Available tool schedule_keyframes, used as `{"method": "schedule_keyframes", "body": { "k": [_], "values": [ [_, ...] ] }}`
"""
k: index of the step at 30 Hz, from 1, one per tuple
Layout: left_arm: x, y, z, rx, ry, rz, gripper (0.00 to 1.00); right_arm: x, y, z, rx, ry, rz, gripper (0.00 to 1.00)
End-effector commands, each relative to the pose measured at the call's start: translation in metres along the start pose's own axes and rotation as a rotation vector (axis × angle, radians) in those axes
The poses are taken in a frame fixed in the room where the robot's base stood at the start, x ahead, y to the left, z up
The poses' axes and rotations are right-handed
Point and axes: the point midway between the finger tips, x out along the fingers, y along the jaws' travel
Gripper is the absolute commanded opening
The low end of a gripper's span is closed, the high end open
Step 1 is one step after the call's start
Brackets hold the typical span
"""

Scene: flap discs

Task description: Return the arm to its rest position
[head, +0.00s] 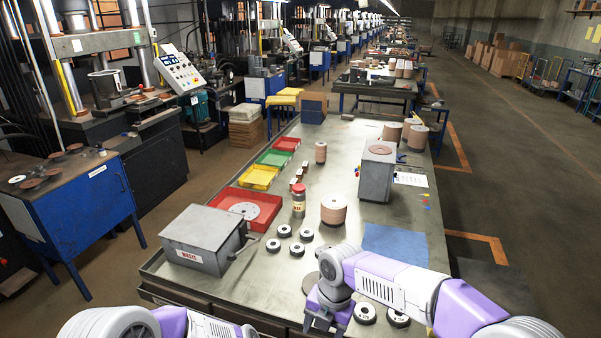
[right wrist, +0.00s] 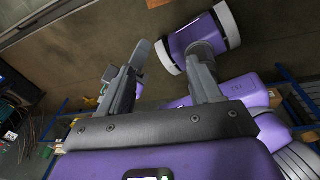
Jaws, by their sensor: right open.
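My right arm (head: 395,280) comes in from the right and bends over the front edge of the table (head: 385,214). My right gripper (head: 322,320) hangs from it near that front edge, partly hidden by the arm. In the right wrist view, my right gripper (right wrist: 170,58) has its two fingers spread with nothing between them. Floor and purple parts of my own body show beyond the fingers. My left arm (head: 125,325) shows at the bottom left; its gripper is out of view.
Several black-and-white rings (head: 297,249) lie near the arm; two are close to the gripper. A brown disc (head: 309,286) lies beside the wrist. A grey waste box (head: 204,232), red tray (head: 238,197), jar (head: 298,200) and disc stack (head: 333,209) stand farther back. A blue mat (head: 395,240) lies behind the forearm.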

Motion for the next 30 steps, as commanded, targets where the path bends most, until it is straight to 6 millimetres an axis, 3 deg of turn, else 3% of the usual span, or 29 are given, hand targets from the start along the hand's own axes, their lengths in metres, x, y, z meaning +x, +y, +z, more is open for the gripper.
{"method": "schedule_keyframes", "body": {
  "k": [5, 8, 12, 18, 24, 30],
  "values": [
    [0.021, -0.039, 0.011, 0.002, -0.010, -0.059, 0.00, 0.070, -0.006, 0.000, 0.378, 0.082, 0.050, 0.64],
    [0.035, -0.066, 0.020, 0.009, -0.016, -0.095, 0.00, 0.119, -0.014, -0.005, 0.691, 0.145, 0.075, 0.64],
    [0.051, -0.100, 0.038, 0.024, -0.029, -0.134, 0.00, 0.183, -0.032, -0.018, 1.172, 0.234, 0.089, 0.64],
    [0.070, -0.140, 0.069, 0.047, -0.054, -0.161, 0.00, 0.256, -0.071, -0.047, 1.887, 0.331, 0.063, 0.64],
    [0.082, -0.165, 0.100, 0.066, -0.079, -0.158, 0.00, 0.301, -0.115, -0.079, 2.523, 0.363, 0.025, 0.64],
    [0.087, -0.173, 0.116, 0.076, -0.088, -0.145, 0.00, 0.316, -0.141, -0.095, 2.858, 0.355, 0.020, 0.64]
  ]
}}
